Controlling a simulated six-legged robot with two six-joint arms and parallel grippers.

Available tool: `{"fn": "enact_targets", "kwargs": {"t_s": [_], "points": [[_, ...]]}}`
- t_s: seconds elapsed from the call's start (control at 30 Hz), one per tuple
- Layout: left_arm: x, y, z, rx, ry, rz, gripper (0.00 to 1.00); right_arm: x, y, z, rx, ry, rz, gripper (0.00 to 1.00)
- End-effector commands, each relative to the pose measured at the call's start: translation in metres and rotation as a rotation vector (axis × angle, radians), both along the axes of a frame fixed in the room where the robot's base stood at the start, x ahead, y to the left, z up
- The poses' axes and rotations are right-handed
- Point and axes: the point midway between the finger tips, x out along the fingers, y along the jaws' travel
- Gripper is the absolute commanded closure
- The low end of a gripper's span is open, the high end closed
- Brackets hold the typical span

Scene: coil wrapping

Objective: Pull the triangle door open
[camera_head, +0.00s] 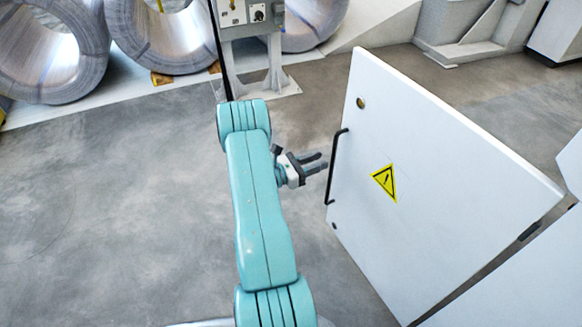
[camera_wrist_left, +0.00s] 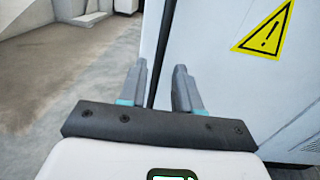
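The white door (camera_head: 440,160) with the yellow warning triangle (camera_head: 385,182) stands swung out at an angle from the white cabinet at lower right. Its long black handle (camera_head: 331,185) runs along the door's left edge. My left gripper (camera_head: 320,162) is open, with its fingers pointing right, just left of the handle. In the left wrist view the two spread fingers of my left gripper (camera_wrist_left: 160,68) show with the dark handle (camera_wrist_left: 153,82) in line with the gap between them. Nothing shows gripped; whether the fingertips touch the handle is unclear. My right gripper is out of view.
The white cabinet (camera_head: 535,285) is at lower right, with another white panel (camera_head: 572,165) at the right edge. Large wire coils (camera_head: 165,38) and a grey control stand (camera_head: 250,60) are at the back. The grey floor (camera_head: 110,200) at left is clear.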

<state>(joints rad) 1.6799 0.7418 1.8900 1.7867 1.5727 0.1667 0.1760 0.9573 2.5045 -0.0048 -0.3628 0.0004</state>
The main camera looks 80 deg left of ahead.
Motion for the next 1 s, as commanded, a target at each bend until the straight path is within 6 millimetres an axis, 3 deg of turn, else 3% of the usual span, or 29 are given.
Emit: {"fn": "enact_targets", "kwargs": {"t_s": [0.03, 0.2, 0.4, 0.6, 1.0], "points": [[-0.016, -0.004, 0.002, -0.003, 0.001, 0.006, 0.67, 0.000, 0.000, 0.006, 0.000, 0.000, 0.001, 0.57], [-0.057, -0.018, 0.002, -0.002, 0.000, 0.004, 0.67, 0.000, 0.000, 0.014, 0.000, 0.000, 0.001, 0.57], [-0.089, -0.029, 0.001, 0.000, 0.000, 0.002, 0.67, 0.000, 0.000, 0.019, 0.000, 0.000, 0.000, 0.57], [-0.100, -0.033, 0.000, -0.001, -0.001, -0.001, 0.67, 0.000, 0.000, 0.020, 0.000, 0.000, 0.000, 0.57], [-0.100, -0.033, 0.000, 0.000, -0.001, -0.001, 0.67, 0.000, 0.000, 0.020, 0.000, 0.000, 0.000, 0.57]]}}
